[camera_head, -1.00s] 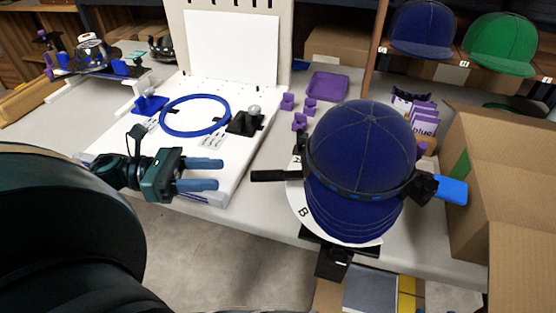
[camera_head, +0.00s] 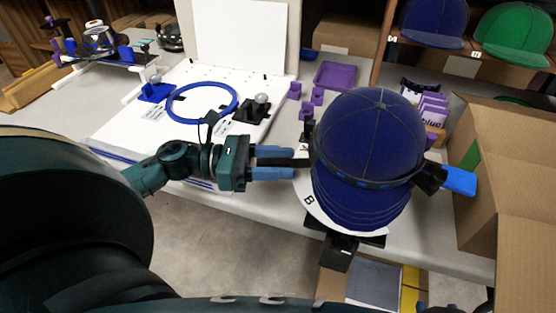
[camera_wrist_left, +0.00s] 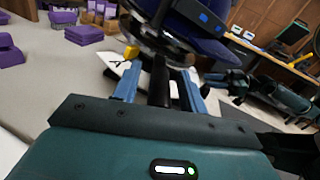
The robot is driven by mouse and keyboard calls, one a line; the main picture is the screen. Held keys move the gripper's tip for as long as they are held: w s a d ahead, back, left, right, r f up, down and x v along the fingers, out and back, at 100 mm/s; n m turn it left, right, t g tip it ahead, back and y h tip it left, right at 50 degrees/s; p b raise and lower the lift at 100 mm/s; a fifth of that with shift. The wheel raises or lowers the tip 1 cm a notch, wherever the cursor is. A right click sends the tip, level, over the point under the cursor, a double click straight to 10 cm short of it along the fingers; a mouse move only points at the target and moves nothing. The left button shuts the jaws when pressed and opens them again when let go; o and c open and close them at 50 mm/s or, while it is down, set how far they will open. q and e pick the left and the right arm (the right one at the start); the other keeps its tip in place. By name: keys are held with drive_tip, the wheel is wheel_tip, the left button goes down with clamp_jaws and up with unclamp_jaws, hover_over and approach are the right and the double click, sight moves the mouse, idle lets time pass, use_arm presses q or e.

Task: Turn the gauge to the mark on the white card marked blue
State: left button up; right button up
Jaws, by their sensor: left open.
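A dark blue cap (camera_head: 365,130) sits on a stand, with a dark band around it. A black handle (camera_head: 302,162) sticks out left from the band, and a blue tab (camera_head: 458,180) sticks out right. A white card (camera_head: 303,190) marked B lies under the cap, mostly hidden. A small label reading "blue" (camera_head: 432,119) stands behind it. My left gripper (camera_head: 290,162) is open, its blue fingers on either side of the black handle, which also shows between them in the wrist view (camera_wrist_left: 160,82). Contact is unclear. My right gripper (camera_wrist_left: 236,82) shows small in the wrist view; its jaws are unclear.
A white board with a blue ring (camera_head: 235,102) lies left of the cap. Several purple blocks (camera_head: 305,110) and a purple tray (camera_head: 338,64) are behind. An open cardboard box (camera_head: 520,180) stands close on the right. More caps sit on the back shelf.

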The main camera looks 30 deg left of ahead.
use_arm(q)
clamp_jaws()
idle(0.3)
